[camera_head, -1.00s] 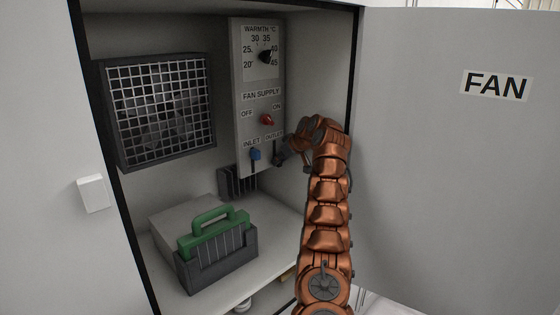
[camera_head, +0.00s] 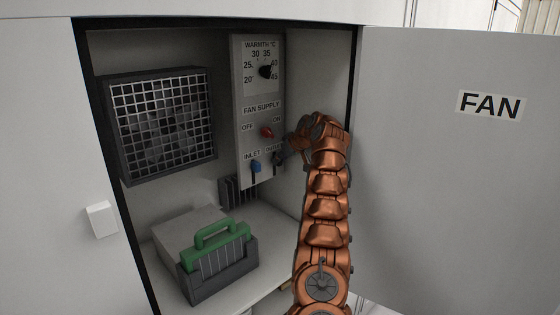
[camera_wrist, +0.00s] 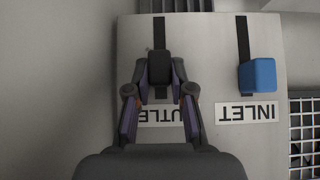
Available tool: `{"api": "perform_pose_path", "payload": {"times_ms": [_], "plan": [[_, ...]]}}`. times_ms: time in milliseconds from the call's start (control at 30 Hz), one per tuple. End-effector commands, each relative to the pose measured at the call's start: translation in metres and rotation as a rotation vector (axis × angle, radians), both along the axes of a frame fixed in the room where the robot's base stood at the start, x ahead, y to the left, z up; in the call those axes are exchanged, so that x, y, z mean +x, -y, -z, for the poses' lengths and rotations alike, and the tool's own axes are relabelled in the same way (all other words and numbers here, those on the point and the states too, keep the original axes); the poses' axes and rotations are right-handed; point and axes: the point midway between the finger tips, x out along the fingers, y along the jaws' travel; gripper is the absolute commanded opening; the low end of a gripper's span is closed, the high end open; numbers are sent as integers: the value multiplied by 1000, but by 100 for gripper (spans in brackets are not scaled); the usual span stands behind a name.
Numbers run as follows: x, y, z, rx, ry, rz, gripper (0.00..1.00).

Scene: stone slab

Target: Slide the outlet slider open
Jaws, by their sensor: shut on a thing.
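The outlet slider's dark knob (camera_wrist: 160,67) sits on a black vertical slot in the grey control panel (camera_head: 246,128). The upside-down wrist view shows slot on both sides of the knob, with a short stretch toward the OUTLET label (camera_wrist: 158,113). My gripper (camera_wrist: 160,72) is shut on the knob, one finger on each side, and partly covers the label. In the head view my gripper (camera_head: 281,158) is at the panel's lower right and hides much of the outlet slider.
The blue inlet slider knob (camera_wrist: 257,75) is beside the outlet slider. The red fan switch (camera_head: 267,132) and warmth dial (camera_head: 265,72) are above. A fan grille (camera_head: 162,120) is at left, and a green-handled block (camera_head: 218,250) below. The open door (camera_head: 450,180) stands close right of my arm.

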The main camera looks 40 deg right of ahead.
Motion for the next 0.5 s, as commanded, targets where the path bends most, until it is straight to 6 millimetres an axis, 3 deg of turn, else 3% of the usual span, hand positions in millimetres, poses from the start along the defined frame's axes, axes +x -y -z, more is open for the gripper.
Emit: {"api": "perform_pose_path", "payload": {"times_ms": [33, 100, 467, 500], "plan": [[0, 0, -12, -2, 4, 1, 0], [0, 1, -16, -1, 4, 2, 0], [0, 1, -18, -3, 8, 3, 0], [0, 1, -18, -4, 8, 3, 25]]}}
